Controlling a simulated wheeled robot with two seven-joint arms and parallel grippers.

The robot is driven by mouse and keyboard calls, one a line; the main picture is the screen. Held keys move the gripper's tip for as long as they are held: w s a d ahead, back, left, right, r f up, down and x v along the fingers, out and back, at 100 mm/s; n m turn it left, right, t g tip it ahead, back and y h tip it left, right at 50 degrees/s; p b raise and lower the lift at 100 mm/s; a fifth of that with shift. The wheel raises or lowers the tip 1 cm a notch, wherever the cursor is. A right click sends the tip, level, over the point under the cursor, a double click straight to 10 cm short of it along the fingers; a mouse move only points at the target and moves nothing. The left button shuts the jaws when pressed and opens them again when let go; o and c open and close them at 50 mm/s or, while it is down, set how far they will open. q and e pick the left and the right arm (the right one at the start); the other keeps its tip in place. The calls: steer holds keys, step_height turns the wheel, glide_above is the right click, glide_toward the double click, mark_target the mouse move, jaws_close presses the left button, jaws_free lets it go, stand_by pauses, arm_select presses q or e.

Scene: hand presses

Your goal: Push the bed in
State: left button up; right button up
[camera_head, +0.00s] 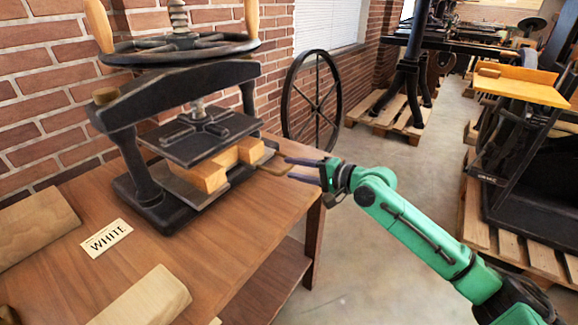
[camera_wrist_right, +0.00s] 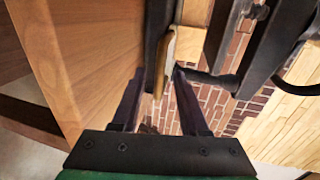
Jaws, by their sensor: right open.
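The black hand press (camera_head: 150,190) stands on the wooden table at the left in the head view. Its flat bed (camera_head: 188,192) carries light wooden blocks (camera_head: 208,176) and lies partly under the dark platen (camera_head: 203,135), with its near edge showing. My left gripper is out of view.
A spoked wheel (camera_head: 312,98) stands behind, near the brick wall. Other presses on pallets stand at right. Floor (camera_head: 365,265) right of the table is open.

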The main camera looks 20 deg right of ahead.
steer(key=shift+x, duration=1.2)
jaws_close()
stand_by(0.5)
